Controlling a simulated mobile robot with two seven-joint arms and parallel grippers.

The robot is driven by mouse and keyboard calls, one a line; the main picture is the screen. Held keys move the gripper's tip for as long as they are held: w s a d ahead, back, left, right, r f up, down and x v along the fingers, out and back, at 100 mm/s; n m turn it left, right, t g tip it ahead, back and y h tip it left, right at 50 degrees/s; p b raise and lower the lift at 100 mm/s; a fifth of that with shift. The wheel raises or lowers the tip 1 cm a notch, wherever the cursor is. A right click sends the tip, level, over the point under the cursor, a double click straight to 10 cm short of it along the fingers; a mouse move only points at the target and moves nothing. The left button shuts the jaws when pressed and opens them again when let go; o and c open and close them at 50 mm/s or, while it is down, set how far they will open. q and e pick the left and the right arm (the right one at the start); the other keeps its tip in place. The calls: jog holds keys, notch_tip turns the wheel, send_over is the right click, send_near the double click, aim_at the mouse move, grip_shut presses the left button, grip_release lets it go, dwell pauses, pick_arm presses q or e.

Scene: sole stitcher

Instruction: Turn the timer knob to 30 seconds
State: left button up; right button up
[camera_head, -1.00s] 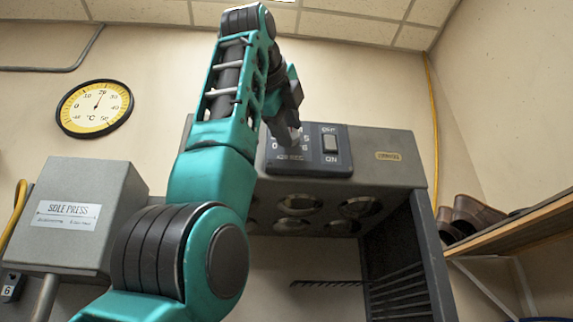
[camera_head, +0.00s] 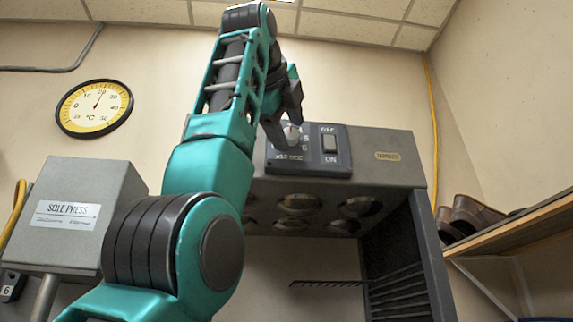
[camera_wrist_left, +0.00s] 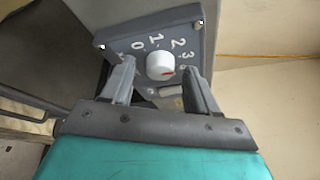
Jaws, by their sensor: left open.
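The timer knob (camera_wrist_left: 160,66) is white with a small red mark toward its lower right in the left wrist view. It sits on a dark dial panel (camera_wrist_left: 128,42) with white numerals; 0, 1, 2 and 3 are legible. I cannot tell exactly which numeral the mark meets. In the head view the panel (camera_head: 312,166) is on the front of a grey machine and the knob (camera_head: 292,134) is partly hidden by my gripper. My left gripper (camera_wrist_left: 160,84) is open, with one finger on each side of the knob; contact is unclear. My right gripper is out of view.
An OFF/ON rocker switch (camera_head: 330,143) is right of the dial. The grey machine (camera_head: 385,172) has round openings below. A sole press (camera_head: 82,205) stands left, and a wooden shelf with shoes (camera_head: 470,216) is at the right.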

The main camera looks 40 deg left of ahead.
pick_arm(q)
jog(key=v, duration=1.3)
jog(key=shift+d, duration=0.1)
jog(key=shift+w, duration=0.1)
